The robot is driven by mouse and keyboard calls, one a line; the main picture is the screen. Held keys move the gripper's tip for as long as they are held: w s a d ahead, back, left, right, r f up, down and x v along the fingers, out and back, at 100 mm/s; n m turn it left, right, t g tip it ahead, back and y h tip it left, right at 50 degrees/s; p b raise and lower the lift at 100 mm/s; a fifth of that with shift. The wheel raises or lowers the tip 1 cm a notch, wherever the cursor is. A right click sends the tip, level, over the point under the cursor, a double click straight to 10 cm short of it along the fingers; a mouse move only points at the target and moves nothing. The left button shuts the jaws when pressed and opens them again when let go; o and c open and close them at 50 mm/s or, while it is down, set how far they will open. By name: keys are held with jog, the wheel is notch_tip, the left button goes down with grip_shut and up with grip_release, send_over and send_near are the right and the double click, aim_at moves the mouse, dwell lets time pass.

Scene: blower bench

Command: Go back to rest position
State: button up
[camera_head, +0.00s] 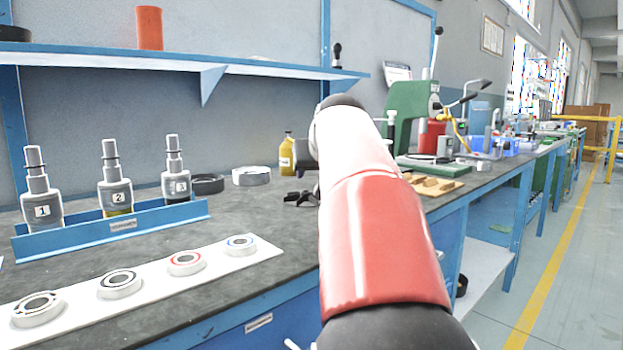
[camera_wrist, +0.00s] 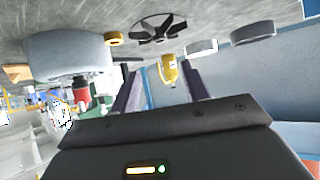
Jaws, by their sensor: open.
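My gripper (camera_wrist: 160,80) shows in the wrist view with its two dark fingers apart and nothing held between them. A yellow bottle (camera_wrist: 169,70) appears beyond the fingers, in the gap. A black bladed impeller (camera_wrist: 158,27) lies on the bench, apart from the fingers. In the head view my red and white arm reaches forward over the bench edge, and the gripper is mostly hidden behind it. The impeller (camera_head: 297,198) shows just left of the arm, partly covered. The yellow bottle (camera_head: 287,154) stands behind it.
A blue rack (camera_head: 150,223) holds three numbered units. A white strip (camera_head: 75,312) carries several ring bearings. Dark (camera_head: 207,184) and light (camera_head: 251,176) rings lie farther back. A green press (camera_head: 408,110) and wooden tray (camera_head: 436,186) stand right of my arm. A shelf (camera_head: 180,62) spans the wall.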

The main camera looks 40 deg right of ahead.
jog(key=shift+s+a+r, duration=0.3)
jog(key=shift+s+r, duration=0.05)
jog(key=shift+s, duration=0.2)
jog(key=shift+r, duration=0.1)
